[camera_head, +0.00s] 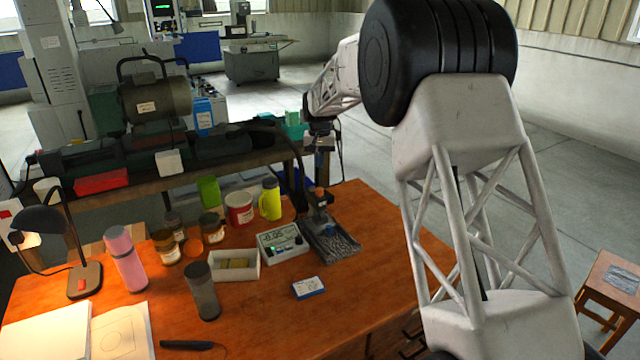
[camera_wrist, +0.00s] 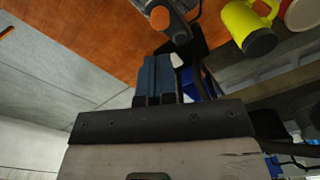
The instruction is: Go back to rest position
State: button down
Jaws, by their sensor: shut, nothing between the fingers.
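My gripper (camera_head: 321,168) hangs above the back edge of the wooden table (camera_head: 385,225) in the head view, with my arm reaching in from the right. It is above and behind the small instrument with a grey base (camera_head: 335,243). In the wrist view its blue fingers (camera_wrist: 157,62) are together, with nothing visible between them. The instrument's orange knob (camera_wrist: 160,17) shows just beyond the fingertips there.
A yellow mug (camera_head: 270,200) and a red mug (camera_head: 239,209) stand left of the instrument. A digital meter (camera_head: 283,243), an open white box (camera_head: 217,270) and a blue-white box (camera_head: 308,288) are nearby. The table's right part is clear. A stool (camera_head: 612,290) stands right.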

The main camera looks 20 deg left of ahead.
dwell(0.3)
jog(key=s+d+r+m, duration=0.1)
jog(key=s+d+r, duration=0.4)
jog(key=s+d, duration=0.4)
jog(key=s+d+r+t, duration=0.1)
jog(key=s+d+r, duration=0.5)
jog(key=d, duration=0.5)
jog(key=s+d+r+m, duration=0.1)
jog(key=s+d+r, duration=0.4)
jog(key=s+d, duration=0.5)
jog(key=s+d+f, duration=0.2)
jog(key=s+d, duration=0.3)
jog(key=s, duration=0.6)
jog(key=s+d+f+t, duration=0.1)
jog(key=s+d+f, duration=0.2)
jog(key=s, duration=0.8)
jog(key=s+d+f+m, duration=0.1)
jog(key=s+d+f, duration=0.1)
jog(key=s+d, duration=0.5)
jog(key=s, duration=0.5)
jog(key=shift+d+f+t, duration=0.3)
jog(key=shift+d, duration=0.05)
